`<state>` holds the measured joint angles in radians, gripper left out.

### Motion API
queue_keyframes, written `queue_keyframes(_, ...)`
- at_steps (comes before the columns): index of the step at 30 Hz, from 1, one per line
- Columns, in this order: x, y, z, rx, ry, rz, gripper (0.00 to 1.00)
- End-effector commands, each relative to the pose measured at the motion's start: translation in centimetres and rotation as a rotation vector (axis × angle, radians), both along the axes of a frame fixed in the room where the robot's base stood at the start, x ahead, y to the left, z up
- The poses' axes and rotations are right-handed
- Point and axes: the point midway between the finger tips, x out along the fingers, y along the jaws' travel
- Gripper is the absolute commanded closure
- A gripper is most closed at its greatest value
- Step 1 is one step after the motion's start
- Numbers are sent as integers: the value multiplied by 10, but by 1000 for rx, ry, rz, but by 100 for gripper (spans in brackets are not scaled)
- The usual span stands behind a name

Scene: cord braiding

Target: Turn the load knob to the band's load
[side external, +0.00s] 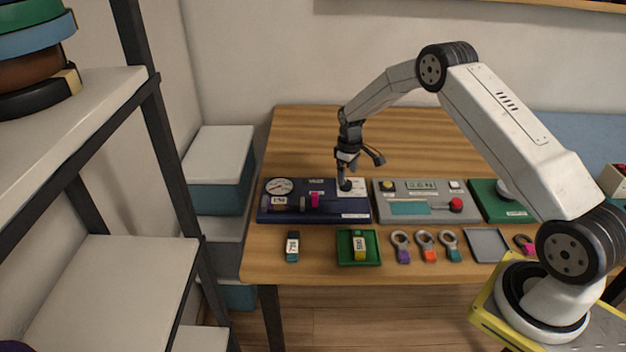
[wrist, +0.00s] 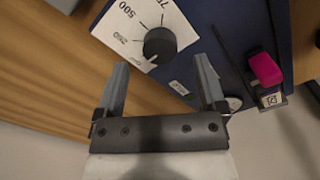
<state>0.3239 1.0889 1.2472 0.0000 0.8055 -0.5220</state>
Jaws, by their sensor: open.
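The load knob (wrist: 160,43) is a black round knob on a white dial plate with printed numbers, among them 250 and 500, in the wrist view. In the side view the knob (side external: 345,185) sits at the right end of a dark blue station (side external: 330,212). My gripper (wrist: 162,75) is open, its two grey fingers apart, with the knob just beyond the gap between the tips. In the side view my gripper (side external: 346,172) is right above the knob; contact cannot be told. A band with a dark and pale label (side external: 292,246) lies in front of the station.
A round gauge (side external: 279,187) and a magenta part (side external: 315,199) sit on the blue station. A grey station (side external: 425,200) with a display and red knob stands to its right.

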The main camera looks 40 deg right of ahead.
Motion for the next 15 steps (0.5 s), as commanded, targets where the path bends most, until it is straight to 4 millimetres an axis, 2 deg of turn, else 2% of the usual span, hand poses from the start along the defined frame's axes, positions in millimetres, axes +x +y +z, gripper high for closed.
queue_keyframes(6, 0, 0, -24, 0, 0, 0, 10)
queue_keyframes(15, 0, 0, -34, 0, 0, 0, 10)
